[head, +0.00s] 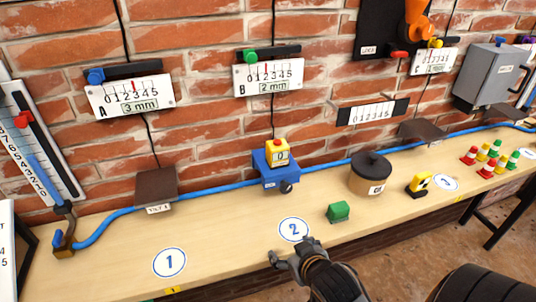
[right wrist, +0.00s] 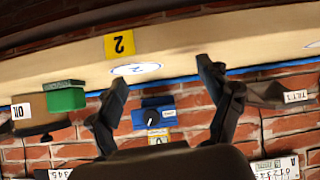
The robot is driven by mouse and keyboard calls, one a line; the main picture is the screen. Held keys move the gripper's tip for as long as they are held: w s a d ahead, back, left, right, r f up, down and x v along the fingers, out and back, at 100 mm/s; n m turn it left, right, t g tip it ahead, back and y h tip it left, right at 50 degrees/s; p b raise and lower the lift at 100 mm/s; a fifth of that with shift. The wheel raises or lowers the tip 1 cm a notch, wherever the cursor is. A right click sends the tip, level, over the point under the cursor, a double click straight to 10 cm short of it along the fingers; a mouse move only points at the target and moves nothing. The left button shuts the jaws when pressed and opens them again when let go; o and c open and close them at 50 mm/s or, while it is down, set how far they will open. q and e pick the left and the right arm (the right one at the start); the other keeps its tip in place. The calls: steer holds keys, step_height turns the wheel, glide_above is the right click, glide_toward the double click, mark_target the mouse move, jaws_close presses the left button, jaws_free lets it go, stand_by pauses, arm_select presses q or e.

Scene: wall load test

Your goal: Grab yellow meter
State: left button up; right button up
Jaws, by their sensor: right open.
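A yellow meter (head: 277,152) with a red top and a display that seems to read 0 sits on a blue stand (head: 280,176) with a dark knob, at the back of the bench against the wall. In the right wrist view, upside down, the blue stand (right wrist: 155,117) shows between the fingers, with the yellow meter (right wrist: 158,137) partly hidden beyond it. My right gripper (head: 291,252) is open and empty at the bench front, near the label 2 disc (head: 294,229), apart from the meter. Its fingers also show in the right wrist view (right wrist: 160,88). My left gripper is not in view.
A green block (head: 339,212), a lidded brown pot (head: 370,176) and another yellow-and-black item (head: 418,185) stand to the right. A blue hose (head: 220,190) runs along the wall. Several coloured cones stand at far right. The left front bench (head: 215,240) is mostly clear.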

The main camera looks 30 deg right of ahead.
mark_target(281, 154)
steer(key=w+d+r+t, duration=0.2)
steer(key=w+r, duration=0.1)
steer(key=w+d+r+m+t+h, duration=0.1)
steer(key=r, duration=0.1)
steer(key=shift+w+d+r, duration=0.2)
steer(key=shift+d+r, duration=0.05)
steer(key=shift+d, duration=0.05)
steer(key=w+d+r+t, duration=0.3)
steer(key=r+t, duration=0.1)
steer(key=r, duration=0.4)
steer(key=shift+h, duration=0.4)
steer(key=x, duration=0.2)
steer(key=p+x, duration=0.1)
steer(key=x, duration=0.5)
steer(key=shift+w+r+p, duration=0.15)
steer(key=shift+r+p, duration=0.15)
steer(key=shift+p, duration=0.05)
steer(key=shift+a+p+x, duration=0.15)
steer(key=shift+p+x, duration=0.3)
steer(key=shift+x, duration=0.95)
steer(key=shift+a+p+x, duration=0.15)
steer(key=shift+p+x, duration=0.25)
steer(key=shift+x, duration=0.95)
steer(key=shift+f, duration=0.15)
steer(key=c, duration=1.3)
jaws_close()
